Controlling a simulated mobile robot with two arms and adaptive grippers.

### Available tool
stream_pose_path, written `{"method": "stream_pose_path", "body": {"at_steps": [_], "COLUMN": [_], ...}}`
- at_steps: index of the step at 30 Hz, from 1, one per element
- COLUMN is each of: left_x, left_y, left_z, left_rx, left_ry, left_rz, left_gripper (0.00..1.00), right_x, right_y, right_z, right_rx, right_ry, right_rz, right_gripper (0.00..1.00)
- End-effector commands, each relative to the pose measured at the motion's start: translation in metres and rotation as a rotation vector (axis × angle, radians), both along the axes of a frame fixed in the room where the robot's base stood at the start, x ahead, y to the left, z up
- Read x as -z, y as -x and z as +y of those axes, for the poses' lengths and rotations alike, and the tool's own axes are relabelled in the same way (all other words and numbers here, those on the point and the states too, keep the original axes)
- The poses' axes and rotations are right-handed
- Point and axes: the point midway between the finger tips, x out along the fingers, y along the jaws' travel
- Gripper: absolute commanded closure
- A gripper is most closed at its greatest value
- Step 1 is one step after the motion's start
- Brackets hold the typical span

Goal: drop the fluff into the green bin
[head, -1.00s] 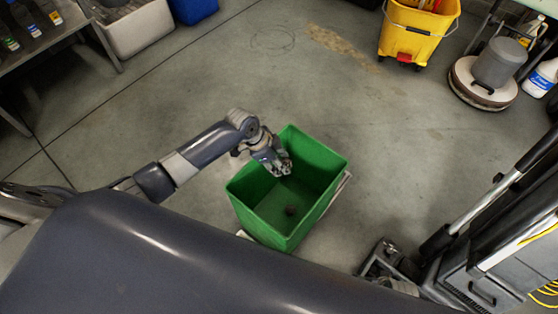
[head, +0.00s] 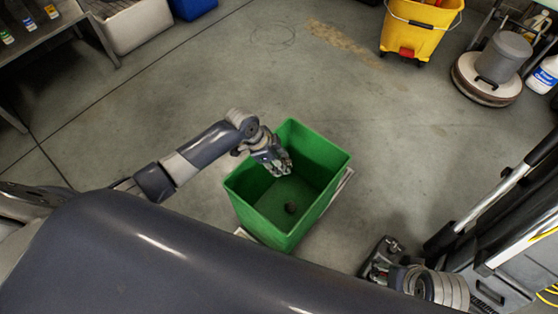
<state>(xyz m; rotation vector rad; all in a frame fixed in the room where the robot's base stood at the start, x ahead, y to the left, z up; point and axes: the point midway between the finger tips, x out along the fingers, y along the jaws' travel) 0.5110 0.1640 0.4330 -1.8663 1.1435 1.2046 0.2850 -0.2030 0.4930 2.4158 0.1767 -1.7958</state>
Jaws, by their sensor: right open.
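My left gripper (head: 280,168) hangs over the bin's left inner side, apart from the clump. I cannot tell whether its fingers are open or shut, and I see nothing in them. My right gripper (head: 381,254) is open and empty, low over the floor to the right of the bin.
A yellow mop bucket (head: 420,28) and a round floor machine (head: 487,77) stand at the back right. A grey cart fills the lower right beside my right arm. A metal table (head: 55,38) stands at the upper left. The floor behind the bin is clear.

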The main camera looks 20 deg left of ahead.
Motion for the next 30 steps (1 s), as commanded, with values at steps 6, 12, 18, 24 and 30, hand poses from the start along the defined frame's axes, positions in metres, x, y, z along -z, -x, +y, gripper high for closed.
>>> {"method": "stream_pose_path", "body": {"at_steps": [6, 12, 18, 24, 30], "left_x": [0.001, 0.001, 0.001, 0.001, -0.010], "left_y": [0.000, 0.000, 0.000, 0.000, 0.002], "left_z": [0.000, 0.000, 0.000, 0.000, 0.005], "left_rx": [0.000, 0.000, 0.000, 0.000, -0.001], "left_ry": [0.000, 0.000, 0.000, 0.000, -0.001], "left_rz": [0.000, 0.000, 0.000, 0.000, -0.003], "left_gripper": [0.70, 0.57, 0.38, 0.38, 0.38], "right_x": [-0.005, -0.005, -0.005, -0.005, -0.005], "right_y": [0.001, 0.001, 0.001, 0.001, 0.001], "right_z": [0.000, 0.000, 0.000, 0.000, 0.000], "right_rx": [0.000, 0.001, 0.001, 0.000, 0.000], "right_ry": [0.000, 0.000, 0.000, -0.001, 0.000], "right_rz": [-0.003, -0.003, -0.003, -0.003, -0.002], "right_gripper": [0.38, 0.38, 0.38, 0.38, 0.38]}}
